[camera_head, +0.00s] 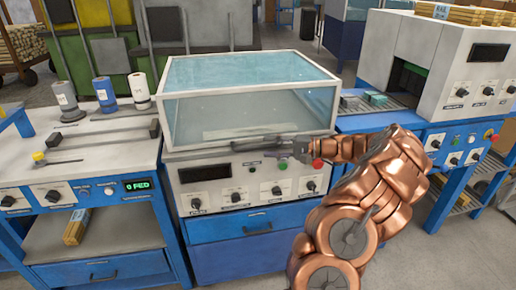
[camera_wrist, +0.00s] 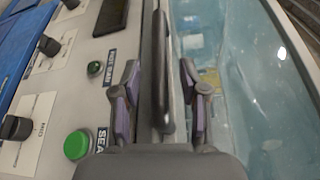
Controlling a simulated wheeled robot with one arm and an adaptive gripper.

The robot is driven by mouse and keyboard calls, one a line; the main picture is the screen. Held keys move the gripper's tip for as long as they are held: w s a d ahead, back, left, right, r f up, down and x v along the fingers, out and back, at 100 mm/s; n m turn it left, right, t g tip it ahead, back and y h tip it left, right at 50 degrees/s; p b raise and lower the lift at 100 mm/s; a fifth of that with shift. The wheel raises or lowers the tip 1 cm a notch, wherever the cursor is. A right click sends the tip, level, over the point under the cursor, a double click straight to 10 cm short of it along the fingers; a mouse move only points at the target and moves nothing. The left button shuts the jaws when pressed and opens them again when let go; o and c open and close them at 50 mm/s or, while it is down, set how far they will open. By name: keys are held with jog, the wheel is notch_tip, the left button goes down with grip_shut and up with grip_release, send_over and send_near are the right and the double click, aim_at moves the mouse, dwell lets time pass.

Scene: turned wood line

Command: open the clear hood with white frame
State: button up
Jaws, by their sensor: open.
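The clear hood with white frame (camera_head: 250,72) sits closed on a white and blue machine. A dark bar handle (camera_head: 258,143) runs along its lower front edge. My gripper (camera_head: 282,150) is at the right part of this handle. In the wrist view, my gripper (camera_wrist: 159,88) is open, with one finger on each side of the handle (camera_wrist: 163,60). Gaps show between the fingers and the bar, so neither finger visibly touches it. The hood's clear pane (camera_wrist: 240,70) is to the right in that view.
Below the handle is the control panel (camera_head: 232,190) with knobs, a green button (camera_wrist: 77,145) and a dark display. A bench with several spools (camera_head: 105,93) stands left. A white machine (camera_head: 440,65) with a conveyor stands right. The space above the hood looks clear.

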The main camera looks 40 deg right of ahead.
jog(key=shift+x, duration=1.35)
jog(key=shift+c, duration=0.2)
grip_shut()
